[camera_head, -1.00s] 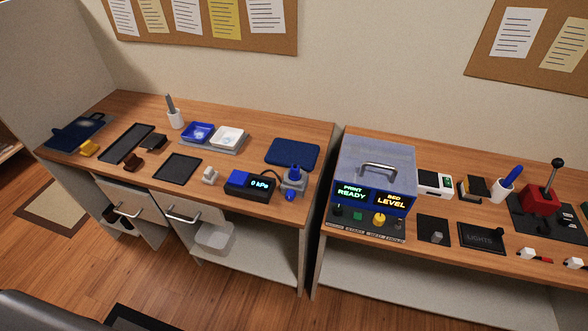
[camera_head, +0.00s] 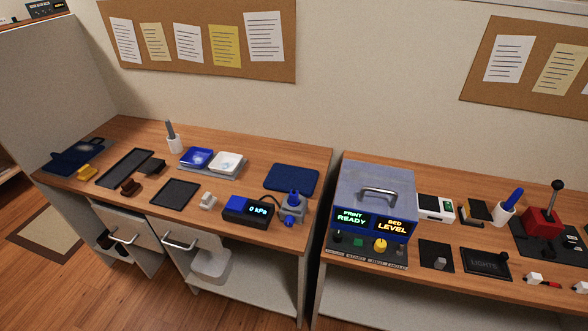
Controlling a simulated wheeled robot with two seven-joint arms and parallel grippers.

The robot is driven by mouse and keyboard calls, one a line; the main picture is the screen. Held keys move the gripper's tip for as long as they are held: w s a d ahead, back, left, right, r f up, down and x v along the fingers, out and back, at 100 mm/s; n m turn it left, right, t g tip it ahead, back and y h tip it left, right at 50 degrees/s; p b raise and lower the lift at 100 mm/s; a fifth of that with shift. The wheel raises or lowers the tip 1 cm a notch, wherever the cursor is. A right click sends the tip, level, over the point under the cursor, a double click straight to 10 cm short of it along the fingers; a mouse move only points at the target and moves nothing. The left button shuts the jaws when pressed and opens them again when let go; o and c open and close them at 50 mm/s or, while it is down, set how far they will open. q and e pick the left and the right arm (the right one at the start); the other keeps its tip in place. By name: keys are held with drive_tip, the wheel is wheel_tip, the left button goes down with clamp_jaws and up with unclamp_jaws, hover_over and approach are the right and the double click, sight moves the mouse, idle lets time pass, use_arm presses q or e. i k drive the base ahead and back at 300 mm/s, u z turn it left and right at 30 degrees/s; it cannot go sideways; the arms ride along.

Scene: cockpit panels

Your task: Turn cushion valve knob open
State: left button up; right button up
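A grey valve with a blue knob (camera_head: 294,199) stands at the right front of the left desk. A second blue part (camera_head: 289,220) sticks out low on its front. A black cable runs to a blue and black gauge box (camera_head: 247,211) on its left, whose display reads 0 kPa. A dark blue cushion (camera_head: 291,180) lies flat on the desk just behind the valve. Neither of my grippers shows in this view.
A blue-grey printer box (camera_head: 376,184) stands on the right desk, across a narrow gap between the desks. Dark trays (camera_head: 175,194) and blue and white dishes (camera_head: 196,157) lie on the left desk. An open drawer (camera_head: 128,230) juts out below its front edge.

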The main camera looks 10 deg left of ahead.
sight(289, 222)
drive_tip(key=z, duration=1.85)
drive_tip(key=i, duration=0.85)
drive_tip(key=u, duration=2.9)
